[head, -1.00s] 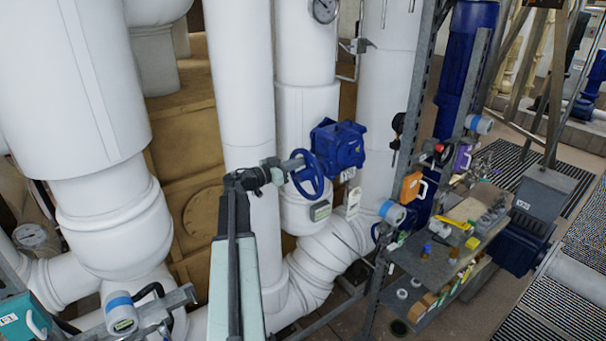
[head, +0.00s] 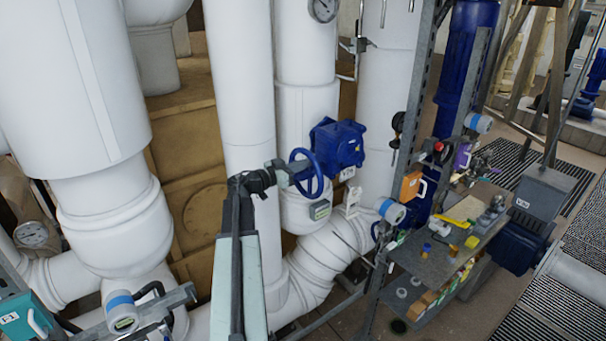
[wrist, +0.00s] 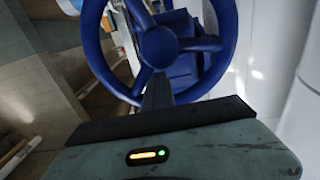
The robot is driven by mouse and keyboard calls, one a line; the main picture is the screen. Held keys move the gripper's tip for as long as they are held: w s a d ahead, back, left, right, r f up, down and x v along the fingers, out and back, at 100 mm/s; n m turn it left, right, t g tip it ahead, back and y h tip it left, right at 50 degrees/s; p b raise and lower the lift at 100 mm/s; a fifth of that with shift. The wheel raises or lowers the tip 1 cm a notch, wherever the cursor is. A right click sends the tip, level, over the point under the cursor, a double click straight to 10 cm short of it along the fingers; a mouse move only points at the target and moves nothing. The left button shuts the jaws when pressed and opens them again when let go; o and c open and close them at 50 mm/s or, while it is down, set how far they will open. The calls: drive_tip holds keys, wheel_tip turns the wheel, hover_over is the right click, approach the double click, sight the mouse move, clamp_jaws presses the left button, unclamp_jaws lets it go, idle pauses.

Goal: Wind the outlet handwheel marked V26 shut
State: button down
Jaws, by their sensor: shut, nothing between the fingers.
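The blue handwheel (head: 306,174) stands upright on the left side of a blue gearbox (head: 338,143) in the head view. In the wrist view the handwheel's hub and spokes (wrist: 160,46) fill the top middle. My gripper (head: 297,173) is at the wheel's near face, level with its middle. In the wrist view its shut fingers (wrist: 157,92) reach to the lower rim below the hub, with nothing held. I cannot tell whether they touch the rim or a spoke.
White lagged pipes (head: 245,90) stand close behind and beside the wheel. A shelf (head: 440,255) with bottles and small parts is at right. A blue-banded transmitter (head: 122,311) is at lower left. Open floor shows at far right.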

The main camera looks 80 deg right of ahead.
sight(313, 170)
drive_tip(key=shift+s+a+f, duration=0.3)
drive_tip(key=shift+s+a, duration=0.3)
drive_tip(key=shift+s+a+f+b, duration=0.4)
drive_tip(key=shift+f+b, duration=0.25)
drive_tip(key=shift+b, duration=0.15)
drive_tip(key=shift+r, duration=0.1)
